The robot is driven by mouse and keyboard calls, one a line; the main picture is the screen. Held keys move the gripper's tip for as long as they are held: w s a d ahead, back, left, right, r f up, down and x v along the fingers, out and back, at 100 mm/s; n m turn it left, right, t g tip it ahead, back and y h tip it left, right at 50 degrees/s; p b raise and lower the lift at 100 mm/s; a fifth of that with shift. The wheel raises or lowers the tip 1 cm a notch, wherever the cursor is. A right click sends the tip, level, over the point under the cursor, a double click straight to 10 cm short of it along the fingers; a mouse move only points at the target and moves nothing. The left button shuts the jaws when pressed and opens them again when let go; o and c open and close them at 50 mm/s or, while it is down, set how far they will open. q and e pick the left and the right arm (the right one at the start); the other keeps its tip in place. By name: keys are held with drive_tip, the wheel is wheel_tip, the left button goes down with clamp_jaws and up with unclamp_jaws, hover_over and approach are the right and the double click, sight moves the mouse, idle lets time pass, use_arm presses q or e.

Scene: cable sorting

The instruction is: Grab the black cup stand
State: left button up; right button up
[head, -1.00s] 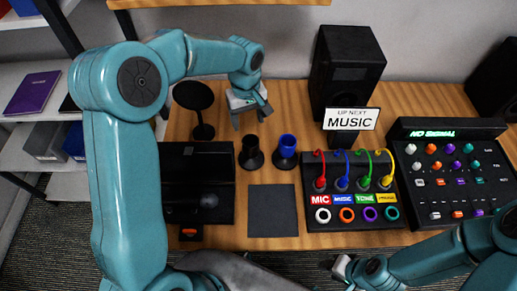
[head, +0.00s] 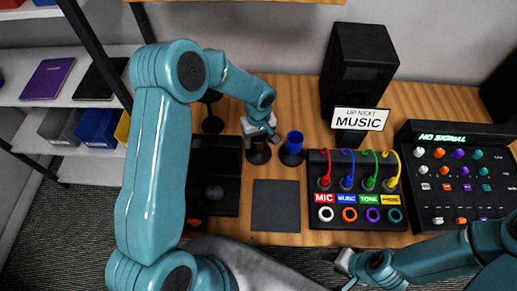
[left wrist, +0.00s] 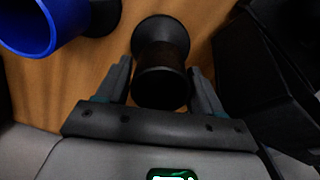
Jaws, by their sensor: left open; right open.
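The black cup stand (head: 259,153) stands on the wooden table, just left of a stand holding a blue cup (head: 294,139). My left gripper (head: 262,136) is over the black stand and partly covers it in the head view. In the left wrist view the black stand (left wrist: 161,60) is upright, narrow in the middle with wide ends, and its near end lies between the two open fingers of my left gripper (left wrist: 160,85). I cannot tell whether a finger touches it. My right gripper (head: 345,262) is open and empty at the table's front edge.
The blue cup (left wrist: 42,25) is close to the left finger in the wrist view. A black case (head: 228,203) lies left of the stand. A dark square mat (head: 276,220) lies in front. A cable box (head: 357,213) and a speaker (head: 358,70) are to the right.

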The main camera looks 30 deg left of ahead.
use_arm(q)
drive_tip(key=shift+f, duration=1.55)
drive_tip(key=shift+r, duration=0.1)
drive_tip(key=c, duration=1.1)
drive_tip(key=shift+c, duration=0.2)
